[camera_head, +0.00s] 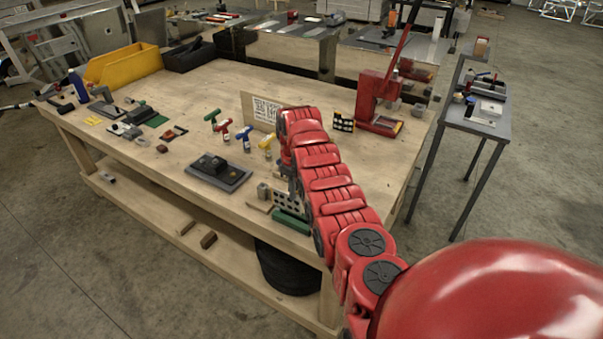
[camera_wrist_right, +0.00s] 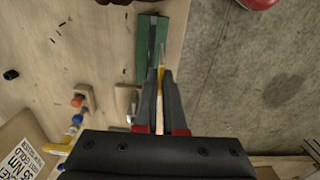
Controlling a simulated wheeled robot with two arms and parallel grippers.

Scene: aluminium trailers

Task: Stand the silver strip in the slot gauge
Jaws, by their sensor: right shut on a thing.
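My right gripper (camera_wrist_right: 160,88) is shut on a thin strip (camera_wrist_right: 160,76), seen almost edge-on between the dark fingertips in the right wrist view. Its edge looks yellowish there, and I take it for the silver strip. A long green block with a dark groove (camera_wrist_right: 146,48), likely the slot gauge, lies just ahead of the fingertips. In the head view the green block (camera_head: 291,222) is at the table's near edge, below my right gripper. My red right arm hides most of that gripper and the strip. I cannot tell whether strip and block touch. My left gripper is out of view.
A dark block on a plate (camera_head: 219,172), T-handled tools (camera_head: 244,134) and a printed sign (camera_head: 267,110) stand left of my arm on the wooden table (camera_head: 190,100). A red press (camera_head: 378,100) stands behind, right.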

